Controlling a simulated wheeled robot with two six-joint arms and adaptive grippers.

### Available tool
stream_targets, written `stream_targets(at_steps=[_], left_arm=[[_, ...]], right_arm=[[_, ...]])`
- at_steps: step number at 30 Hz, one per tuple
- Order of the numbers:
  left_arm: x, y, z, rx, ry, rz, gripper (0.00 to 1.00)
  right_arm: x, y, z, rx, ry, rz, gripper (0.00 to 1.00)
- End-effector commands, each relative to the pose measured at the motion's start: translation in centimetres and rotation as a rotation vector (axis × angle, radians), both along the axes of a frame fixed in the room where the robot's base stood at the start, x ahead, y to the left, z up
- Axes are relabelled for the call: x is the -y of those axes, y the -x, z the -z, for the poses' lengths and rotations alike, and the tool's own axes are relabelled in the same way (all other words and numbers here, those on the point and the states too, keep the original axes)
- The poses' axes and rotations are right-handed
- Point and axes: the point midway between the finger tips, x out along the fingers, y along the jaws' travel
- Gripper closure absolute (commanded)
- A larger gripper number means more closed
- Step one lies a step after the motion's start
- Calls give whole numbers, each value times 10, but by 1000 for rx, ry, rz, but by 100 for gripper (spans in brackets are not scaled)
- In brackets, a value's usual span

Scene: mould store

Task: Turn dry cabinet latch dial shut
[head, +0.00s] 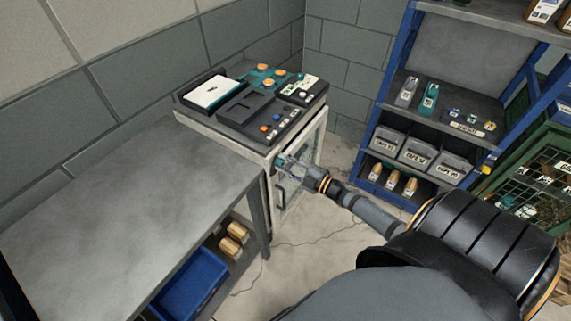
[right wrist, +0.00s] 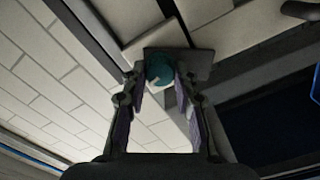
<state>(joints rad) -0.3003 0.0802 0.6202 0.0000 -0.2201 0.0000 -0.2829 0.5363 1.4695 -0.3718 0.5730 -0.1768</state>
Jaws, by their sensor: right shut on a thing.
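The dry cabinet (head: 302,165) is a pale-framed unit with a glass door, standing at the end of the grey bench. Its latch dial is a teal knob (right wrist: 159,68) on a dark plate (right wrist: 196,64) in the right wrist view. In the head view my right gripper (head: 286,163) reaches the upper part of the cabinet front and mostly hides the dial. In the right wrist view my right gripper (right wrist: 160,88) has its two fingers on either side of the teal knob, shut on it. The dial's exact angle is hard to read. My left gripper is not in view.
A black tray of devices (head: 250,108) sits on top of the cabinet. The grey bench (head: 120,205) is bare, with a blue bin (head: 188,285) below. A blue-framed shelf (head: 388,75) with grey bins stands right.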

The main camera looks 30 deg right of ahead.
Motion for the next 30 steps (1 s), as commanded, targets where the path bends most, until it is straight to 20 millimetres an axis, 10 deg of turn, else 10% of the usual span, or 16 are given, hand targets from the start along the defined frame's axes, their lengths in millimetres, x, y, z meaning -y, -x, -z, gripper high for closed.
stream_targets(at_steps=[30], left_arm=[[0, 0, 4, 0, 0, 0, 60]], right_arm=[[0, 1, 3, 213, 523, 0, 100]])
